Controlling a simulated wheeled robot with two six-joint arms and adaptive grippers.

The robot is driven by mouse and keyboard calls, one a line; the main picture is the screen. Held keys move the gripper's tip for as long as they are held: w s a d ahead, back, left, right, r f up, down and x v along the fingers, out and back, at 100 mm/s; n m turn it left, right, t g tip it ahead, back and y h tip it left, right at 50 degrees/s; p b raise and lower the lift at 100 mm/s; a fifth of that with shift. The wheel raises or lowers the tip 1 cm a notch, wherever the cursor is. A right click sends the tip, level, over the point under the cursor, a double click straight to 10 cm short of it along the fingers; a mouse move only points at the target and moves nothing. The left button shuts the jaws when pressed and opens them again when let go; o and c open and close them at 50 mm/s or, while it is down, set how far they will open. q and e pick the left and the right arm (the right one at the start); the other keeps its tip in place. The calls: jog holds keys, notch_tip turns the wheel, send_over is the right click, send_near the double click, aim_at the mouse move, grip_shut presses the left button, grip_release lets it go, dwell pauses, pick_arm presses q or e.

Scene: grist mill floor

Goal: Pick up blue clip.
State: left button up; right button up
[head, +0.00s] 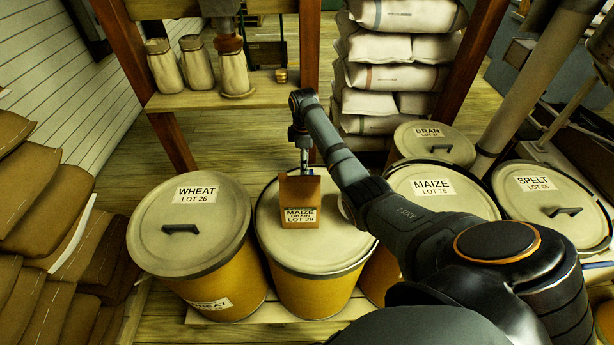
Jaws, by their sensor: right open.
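My right gripper (304,163) points down at the top edge of a brown bag or box (299,193) labelled MAIZE, LOT 29. This stands upright over the pale lid of the middle drum (325,255). The gripper is open, and its fingertips are small and partly merge with the brown top edge. I cannot tell whether they touch it. I cannot make out a blue clip clearly; one at the bag's top could be hidden by the gripper. My left gripper is not in view.
A WHEAT drum (190,225) stands left, with MAIZE LOT 75 (465,196), BRAN (431,142) and SPELT (556,202) drums right. Behind is a wooden shelf (260,97) with jars (165,68). Stacked white sacks (398,78) stand at the back, brown sacks (45,215) at left.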

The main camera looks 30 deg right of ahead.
jog(key=shift+d+f, duration=0.15)
jog(key=shift+f, duration=0.9)
jog(key=shift+d+f, duration=0.2)
jog(key=shift+f, duration=0.85)
jog(key=shift+d+f, duration=0.15)
jog(key=shift+f, duration=0.9)
jog(key=shift+r, duration=0.1)
jog(key=shift+c, duration=0.4)
jog(key=c, duration=0.8)
